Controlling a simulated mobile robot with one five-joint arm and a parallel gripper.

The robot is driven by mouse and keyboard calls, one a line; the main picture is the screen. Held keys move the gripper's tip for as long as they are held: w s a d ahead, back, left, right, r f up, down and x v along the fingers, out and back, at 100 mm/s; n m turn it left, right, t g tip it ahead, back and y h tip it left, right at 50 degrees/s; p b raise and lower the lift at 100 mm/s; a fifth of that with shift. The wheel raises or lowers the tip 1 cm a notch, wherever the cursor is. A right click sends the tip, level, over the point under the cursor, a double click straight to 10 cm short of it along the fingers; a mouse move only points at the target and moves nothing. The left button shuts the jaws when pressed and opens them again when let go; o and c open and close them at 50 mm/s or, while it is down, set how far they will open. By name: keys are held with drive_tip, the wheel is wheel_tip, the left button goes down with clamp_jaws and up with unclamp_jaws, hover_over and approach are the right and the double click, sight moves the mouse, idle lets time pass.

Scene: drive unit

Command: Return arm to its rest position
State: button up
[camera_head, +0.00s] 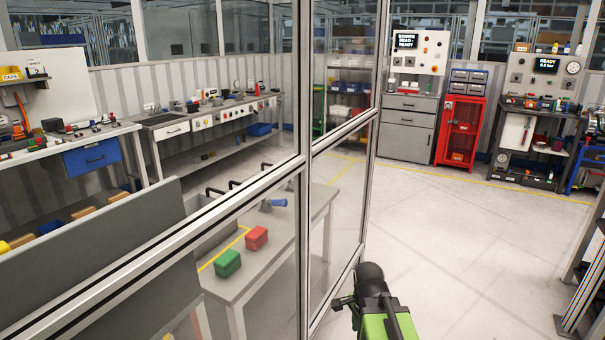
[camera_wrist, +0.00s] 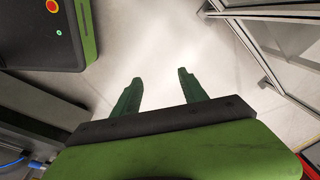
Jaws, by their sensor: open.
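My gripper (camera_wrist: 160,78) shows in the wrist view with its two dark green fingers apart and nothing between them. Pale floor (camera_wrist: 150,40) lies beyond the fingertips. In the head view my green and black arm (camera_head: 375,310) shows at the bottom, right of the glass partition's corner post. Its dark end is close to the framed glass in the picture; I cannot tell whether they touch. The gripper fingers are not clearly seen in the head view.
A framed glass partition (camera_head: 303,150) stands left of my arm. A red cabinet (camera_head: 460,130) stands at the back. The floor (camera_head: 480,240) right of the partition is clear.

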drive_tip(key=s+a+n+g, duration=0.1)
drive_tip(key=s+a+n, duration=0.25)
drive_tip(key=n, duration=1.05)
wheel_tip(320, 180, up, 16)
drive_tip(key=p, duration=1.6)
drive_tip(key=shift+w+a+r+y+p, duration=0.2)
drive_tip(key=shift+w+a+y+p, duration=0.1)
drive_tip(key=shift+a, duration=0.15)
